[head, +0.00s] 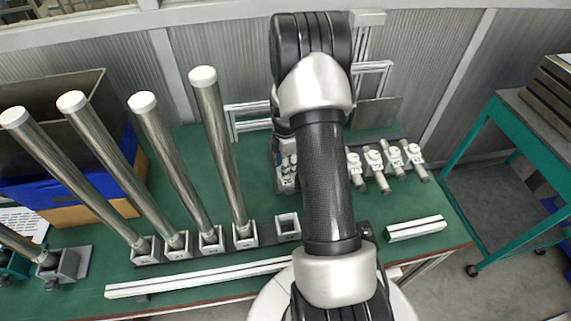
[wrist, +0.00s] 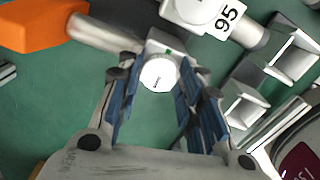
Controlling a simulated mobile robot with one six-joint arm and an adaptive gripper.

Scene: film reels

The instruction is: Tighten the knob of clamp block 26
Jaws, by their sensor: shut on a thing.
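In the wrist view a round white knob (wrist: 158,76) with a small green mark sits on a light metal clamp block (wrist: 158,46). The blue-padded fingers of my gripper (wrist: 160,84) are shut on the knob, one on each side. No number 26 can be read on this block. A metal rod with an orange end (wrist: 40,24) runs to the block from the left. In the head view my arm covers the gripper and the knob it holds.
A neighbouring white block labelled 95 (wrist: 206,12) is close by, upper right. Several white-knobbed clamp blocks (head: 374,158) stand right of my arm. Tall white-capped metal posts (head: 218,135) rise at left. A short rail (head: 416,229) lies on the green table (head: 345,212).

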